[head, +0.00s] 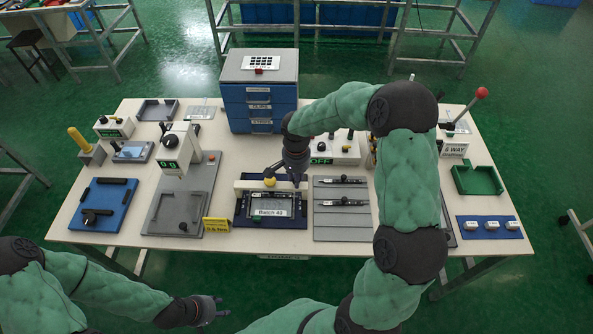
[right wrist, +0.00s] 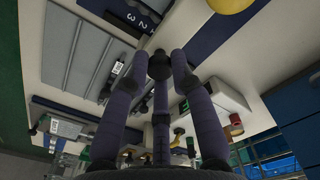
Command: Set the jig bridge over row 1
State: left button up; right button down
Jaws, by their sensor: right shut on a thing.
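The jig (head: 270,222) is a dark blue base with a grey panel labelled Batch 40, at the table's middle front. My right gripper (head: 298,180) points down at the bar's right end. In the right wrist view its fingers close on a small dark knob (right wrist: 160,65); I cannot tell whether the knob belongs to the bar. Numbers 2 and 3 show on a dark blue plate (right wrist: 140,16). My left gripper (head: 219,307) is open and empty before the table's front edge.
A grey rack (head: 341,222) with two dark tools lies right of the jig. A yellow sign (head: 216,225) and a grey press (head: 175,210) stand left. A blue drawer cabinet (head: 260,105) is behind. My right arm hides part of the table's right side.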

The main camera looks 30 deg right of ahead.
dwell(0.3)
jog(key=c, duration=1.1)
grip_release()
jog(key=shift+o, duration=0.2)
notch_tip(320, 180, up, 12)
